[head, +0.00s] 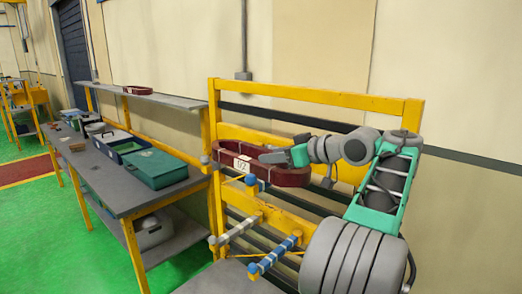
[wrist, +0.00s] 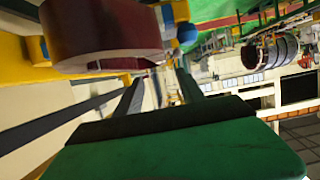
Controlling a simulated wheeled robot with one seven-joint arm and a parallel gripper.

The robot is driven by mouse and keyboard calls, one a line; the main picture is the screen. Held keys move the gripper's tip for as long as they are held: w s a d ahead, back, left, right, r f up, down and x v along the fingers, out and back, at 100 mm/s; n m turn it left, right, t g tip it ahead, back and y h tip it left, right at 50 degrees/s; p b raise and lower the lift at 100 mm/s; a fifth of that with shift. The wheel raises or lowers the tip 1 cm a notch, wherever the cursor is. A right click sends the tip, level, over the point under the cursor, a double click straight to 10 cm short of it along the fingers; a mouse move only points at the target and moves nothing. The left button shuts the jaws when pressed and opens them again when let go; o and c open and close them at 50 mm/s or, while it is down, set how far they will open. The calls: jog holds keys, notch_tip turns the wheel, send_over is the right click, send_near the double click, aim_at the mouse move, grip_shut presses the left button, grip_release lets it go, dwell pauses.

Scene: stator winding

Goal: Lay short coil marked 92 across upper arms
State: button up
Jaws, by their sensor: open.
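A dark red oblong coil (head: 292,176) with a white label is at the yellow rack (head: 300,93). It appears to lie across the upper arms, whose grey tip (head: 205,160) and blue tip (head: 251,180) show at its near side. The label's number is too small to read surely. Nothing shows between the fingers. The contact under the coil is hidden.
Lower rack arms with banded ends (head: 275,255) stick out below the coil. A grey workbench (head: 125,190) at left carries a teal box (head: 153,170) and open trays. Another red coil (head: 137,90) lies on the shelf above. Green floor at left is clear.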

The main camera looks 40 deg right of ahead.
jog(key=shift+s+r+p, duration=0.55)
jog(key=shift+r+p, duration=0.1)
jog(key=shift+p, duration=0.15)
jog(key=shift+s+f, duration=0.2)
jog(key=shift+f, duration=0.05)
dwell(0.5)
